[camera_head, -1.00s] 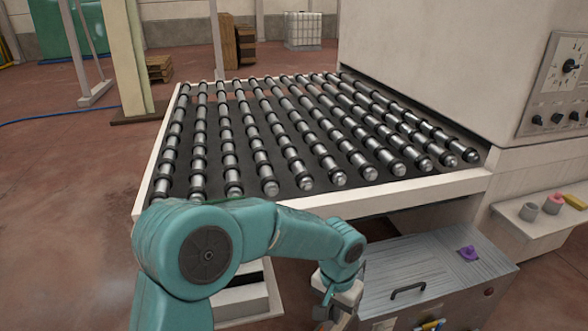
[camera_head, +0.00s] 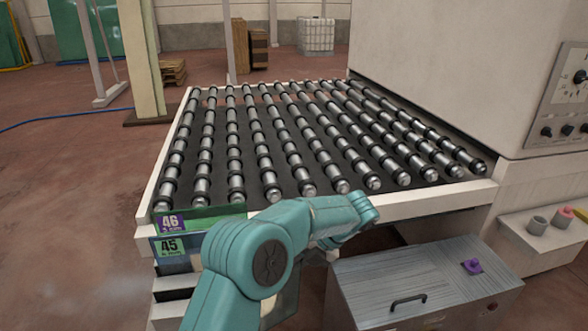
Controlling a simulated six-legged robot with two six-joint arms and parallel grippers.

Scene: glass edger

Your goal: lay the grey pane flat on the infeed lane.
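The infeed lane (camera_head: 415,203) is a white frame with black-ringed metal rollers on a dark bed; its rollers are bare. Below its near left corner are a green-edged pane (camera_head: 222,212) with a purple tag 46 and a darker piece with a green tag 45 (camera_head: 170,245). My teal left arm crosses in front of them and bends right along the lane's front edge. Its gripper fingers cannot be made out; the wrist hides them. A dull translucent patch shows beside the arm, but I cannot tell if it is the grey pane. My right gripper is not in view.
A grey metal cabinet (camera_head: 425,275) with a black handle and a purple object on top stands at the lower right. A white shelf (camera_head: 535,240) holds small cups. The machine body (camera_head: 450,70) rises behind the lane's right side. A post (camera_head: 140,60) stands at left.

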